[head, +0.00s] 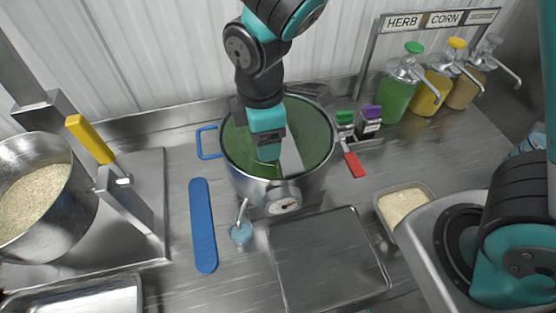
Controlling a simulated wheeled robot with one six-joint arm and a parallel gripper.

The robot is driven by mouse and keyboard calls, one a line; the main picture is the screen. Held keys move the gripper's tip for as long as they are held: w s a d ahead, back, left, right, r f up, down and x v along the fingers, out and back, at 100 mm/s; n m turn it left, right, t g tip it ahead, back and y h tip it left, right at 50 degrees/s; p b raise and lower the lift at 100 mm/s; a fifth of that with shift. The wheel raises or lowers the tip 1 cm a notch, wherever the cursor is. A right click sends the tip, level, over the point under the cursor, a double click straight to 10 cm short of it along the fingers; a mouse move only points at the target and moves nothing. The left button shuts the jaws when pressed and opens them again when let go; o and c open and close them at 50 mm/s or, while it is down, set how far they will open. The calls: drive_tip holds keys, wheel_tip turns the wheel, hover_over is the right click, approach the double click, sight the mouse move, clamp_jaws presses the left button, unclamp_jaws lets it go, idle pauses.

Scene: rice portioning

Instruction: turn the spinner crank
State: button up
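No part is plainly recognisable as the spinner crank. My gripper (268,150) points down into a large steel pot (262,190) with a green interior. Its fingertips are not clearly visible, so I cannot tell whether they are open or touching anything. A pale flat patch (291,158) shows beside it inside the pot; I cannot tell what it is.
A steel bowl of grain (35,195) stands at left beside a yellow handle (89,139). A blue paddle-shaped strip (203,225) and a flat steel tray (328,258) lie in front. A small grain tray (403,204) is at right. Pump bottles (398,92) stand at back right.

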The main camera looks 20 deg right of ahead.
drive_tip(key=shift+r, duration=0.1)
wheel_tip(320, 180, up, 9)
drive_tip(key=p, duration=0.8)
drive_tip(key=shift+d+f+b, duration=0.15)
drive_tip(key=shift+f+b, duration=0.15)
drive_tip(key=shift+b, duration=0.25)
drive_tip(key=s+d+f+m+y+b, duration=0.2)
drive_tip(key=s+m+b, duration=0.3)
drive_tip(key=b, duration=0.4)
drive_tip(key=s+d+f+m+y+b, duration=0.2)
drive_tip(key=s+d+m+b, duration=0.3)
drive_tip(key=b, duration=0.4)
drive_tip(key=shift+s+d+f+m, duration=0.2)
drive_tip(key=shift+s+f+m, duration=0.4)
drive_tip(key=shift+s, duration=0.25)
